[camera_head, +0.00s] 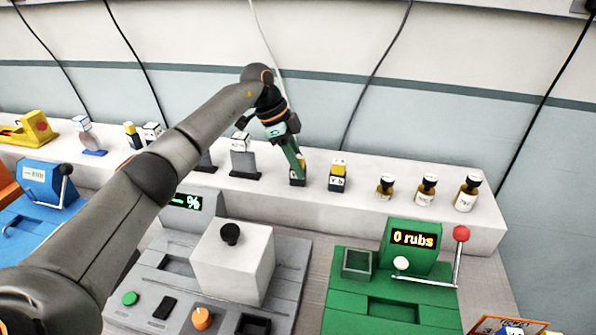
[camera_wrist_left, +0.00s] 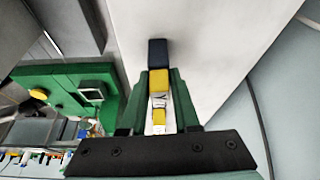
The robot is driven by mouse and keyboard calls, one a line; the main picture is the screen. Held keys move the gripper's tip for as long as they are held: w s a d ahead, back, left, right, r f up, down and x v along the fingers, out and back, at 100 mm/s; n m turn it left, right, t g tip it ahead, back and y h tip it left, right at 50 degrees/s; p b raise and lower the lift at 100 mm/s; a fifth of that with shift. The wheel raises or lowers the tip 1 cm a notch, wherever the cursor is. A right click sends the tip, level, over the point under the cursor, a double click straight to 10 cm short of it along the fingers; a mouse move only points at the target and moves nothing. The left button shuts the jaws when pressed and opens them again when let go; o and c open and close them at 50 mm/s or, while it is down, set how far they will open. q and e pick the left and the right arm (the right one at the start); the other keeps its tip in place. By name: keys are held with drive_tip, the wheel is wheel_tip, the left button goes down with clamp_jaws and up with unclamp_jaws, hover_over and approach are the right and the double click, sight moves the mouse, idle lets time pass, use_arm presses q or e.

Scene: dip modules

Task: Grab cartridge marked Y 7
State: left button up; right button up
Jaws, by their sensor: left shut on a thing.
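My left gripper (camera_head: 296,163) is over the white shelf with its green fingers pointing down. It is shut on a cartridge (camera_head: 298,181), mostly hidden by the fingers in the head view. In the left wrist view the cartridge (camera_wrist_left: 159,80) sits between the two green fingers (camera_wrist_left: 160,100). It has a dark blue end, a yellow band and a white label with a letter like Y; its number is not readable. I cannot tell whether its base touches the shelf. A similar yellow and dark blue cartridge (camera_head: 338,178) stands upright just to the right. My right gripper is not in view.
Several small dark-capped bottles (camera_head: 426,190) stand farther right on the shelf (camera_head: 400,212). Grey holders (camera_head: 244,163) stand left of the gripper. In front are a grey machine with a white block (camera_head: 232,265) and a green machine (camera_head: 390,300) reading "0 rubs", with a red-knobbed lever (camera_head: 460,255).

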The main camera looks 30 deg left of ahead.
use_arm(q)
clamp_jaws()
drive_tip(key=shift+r, duration=0.2)
